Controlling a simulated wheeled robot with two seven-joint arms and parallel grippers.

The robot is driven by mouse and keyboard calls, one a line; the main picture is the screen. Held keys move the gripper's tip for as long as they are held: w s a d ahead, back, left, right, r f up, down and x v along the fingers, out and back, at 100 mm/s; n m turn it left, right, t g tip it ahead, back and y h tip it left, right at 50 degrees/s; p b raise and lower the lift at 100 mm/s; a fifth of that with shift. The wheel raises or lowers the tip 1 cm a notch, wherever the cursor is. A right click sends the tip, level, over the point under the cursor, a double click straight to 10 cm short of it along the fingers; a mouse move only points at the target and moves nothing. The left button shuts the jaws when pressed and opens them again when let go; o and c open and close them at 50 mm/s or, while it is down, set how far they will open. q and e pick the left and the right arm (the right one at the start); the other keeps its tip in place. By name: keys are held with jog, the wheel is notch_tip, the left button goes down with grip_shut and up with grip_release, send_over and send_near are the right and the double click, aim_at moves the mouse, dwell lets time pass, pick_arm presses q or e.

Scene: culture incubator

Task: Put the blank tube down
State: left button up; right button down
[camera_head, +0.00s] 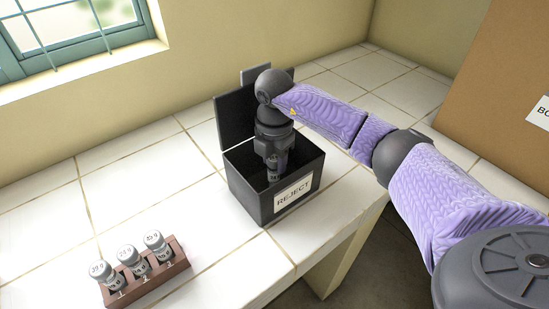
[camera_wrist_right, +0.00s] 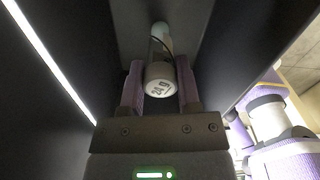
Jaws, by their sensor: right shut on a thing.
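My right gripper (camera_head: 272,158) points down inside the open black box labelled REJECT (camera_head: 249,197). It is shut on a tube with a white cap, and the tube (camera_head: 273,172) shows below the fingers inside the box. In the right wrist view the tube's cap (camera_wrist_right: 160,82) sits between the two fingers, with dark box walls around it. The marking on the cap is too small to read surely. Whether the tube's lower end touches the box floor is hidden. My left gripper is not in view.
A brown rack (camera_head: 149,285) holds several capped tubes in numbered slots at the lower left of the white tiled counter (camera_head: 120,190). The box's lid (camera_head: 233,120) stands open behind it. A brown board (camera_head: 500,80) stands at the right. The counter between rack and box is clear.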

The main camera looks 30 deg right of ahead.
jog(key=shift+c, duration=1.6)
grip_release()
notch_tip(320, 180, up, 12)
jog(key=p, duration=0.3)
